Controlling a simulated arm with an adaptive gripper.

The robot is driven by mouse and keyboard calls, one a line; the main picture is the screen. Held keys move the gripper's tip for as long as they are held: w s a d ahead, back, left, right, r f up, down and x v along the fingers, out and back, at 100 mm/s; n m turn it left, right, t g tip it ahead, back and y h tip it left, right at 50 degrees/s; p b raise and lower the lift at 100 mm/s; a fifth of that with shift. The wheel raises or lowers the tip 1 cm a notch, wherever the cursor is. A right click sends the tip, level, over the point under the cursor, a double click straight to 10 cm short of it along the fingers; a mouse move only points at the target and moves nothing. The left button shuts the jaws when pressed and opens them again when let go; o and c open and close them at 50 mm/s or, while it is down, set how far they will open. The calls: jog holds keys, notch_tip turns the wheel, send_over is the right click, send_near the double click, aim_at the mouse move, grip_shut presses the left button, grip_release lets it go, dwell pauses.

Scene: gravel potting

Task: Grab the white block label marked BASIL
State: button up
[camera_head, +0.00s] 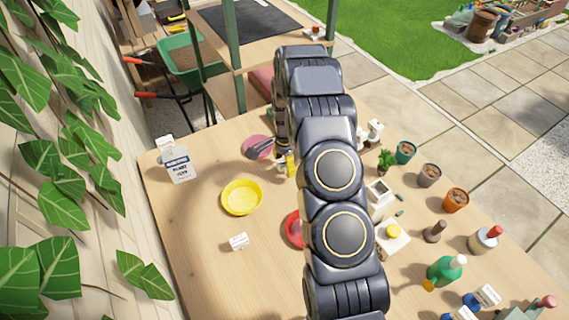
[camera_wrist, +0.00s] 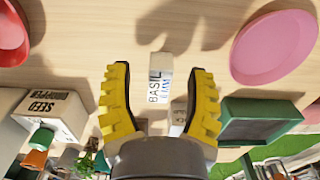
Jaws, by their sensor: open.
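The white block label marked BASIL (camera_wrist: 159,88) shows in the wrist view, its black lettering facing the camera. It lies in the gap between the two yellow ridged fingers of my gripper (camera_wrist: 159,72). The fingers stand apart, one on each side of it, and I see no clear contact. In the head view, my gripper (camera_head: 288,165) is low over the table, just right of the pink plate (camera_head: 258,147). I cannot make out the BASIL block there, as the arm and fingers cover that spot.
A yellow bowl (camera_head: 241,197) and another white block (camera_head: 238,241) stand left of my arm. A red dish (camera_head: 294,229) is partly behind the arm. Several pots and bottles crowd the right side.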

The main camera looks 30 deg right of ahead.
jog(key=shift+f, duration=0.3)
grip_shut()
jog(key=shift+r, duration=0.1)
